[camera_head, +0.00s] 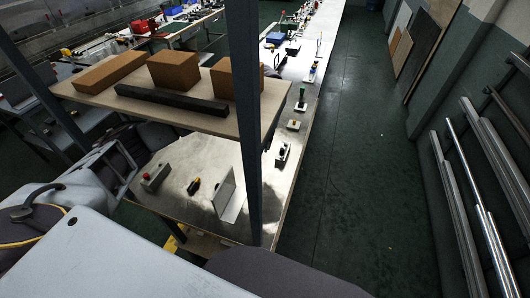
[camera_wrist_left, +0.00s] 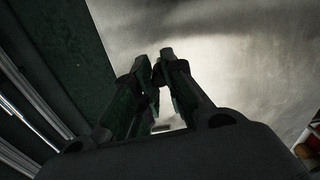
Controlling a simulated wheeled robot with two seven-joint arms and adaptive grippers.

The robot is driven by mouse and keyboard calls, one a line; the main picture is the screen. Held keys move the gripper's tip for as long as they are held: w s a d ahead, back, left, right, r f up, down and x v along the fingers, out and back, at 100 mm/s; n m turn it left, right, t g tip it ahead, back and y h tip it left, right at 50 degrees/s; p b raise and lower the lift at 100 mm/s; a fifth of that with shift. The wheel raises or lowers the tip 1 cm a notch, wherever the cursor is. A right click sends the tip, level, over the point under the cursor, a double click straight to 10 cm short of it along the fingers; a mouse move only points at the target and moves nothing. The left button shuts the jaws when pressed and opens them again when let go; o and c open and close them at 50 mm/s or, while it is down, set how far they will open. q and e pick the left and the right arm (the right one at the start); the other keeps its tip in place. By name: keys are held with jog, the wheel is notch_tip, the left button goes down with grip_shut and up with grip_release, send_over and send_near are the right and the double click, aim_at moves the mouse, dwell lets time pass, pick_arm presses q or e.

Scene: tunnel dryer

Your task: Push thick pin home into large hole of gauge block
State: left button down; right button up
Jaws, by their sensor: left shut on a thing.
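My left gripper (camera_wrist_left: 158,70) fills the middle of the left wrist view. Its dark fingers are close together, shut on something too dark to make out. In the head view I cannot pick out its fingertips behind the shelf. Small blocks stand along the bench's right edge in the head view: a pale block with a dark top (camera_head: 283,152), a low beige block with a dark spot (camera_head: 294,125), and a block with a dark and green upright piece (camera_head: 301,104). I cannot tell which is the gauge block, and no thick pin can be made out. My right gripper is not in view.
A wooden shelf (camera_head: 190,115) with brown boxes (camera_head: 174,71) and a dark bar (camera_head: 172,100) overhangs the bench (camera_head: 185,212). A dark post (camera_head: 246,150) crosses the view. A grey box with a red button (camera_head: 156,176) and an upright pale plate (camera_head: 227,195) stand below. The right floor is clear.

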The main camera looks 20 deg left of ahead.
pick_arm(q)
jog(key=a+n, duration=0.3)
jog(key=n, duration=1)
jog(key=w+a+n, duration=0.1)
jog(key=a+n, duration=0.2)
jog(key=n, duration=1)
jog(key=shift+w+r+b, duration=0.2)
jog(key=shift+b, duration=0.25)
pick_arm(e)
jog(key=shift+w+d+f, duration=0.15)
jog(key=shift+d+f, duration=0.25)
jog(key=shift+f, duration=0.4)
pick_arm(q)
jog(key=shift+w+d+n, duration=0.1)
jog(key=shift+d+n, duration=0.05)
jog(key=shift+n, duration=0.25)
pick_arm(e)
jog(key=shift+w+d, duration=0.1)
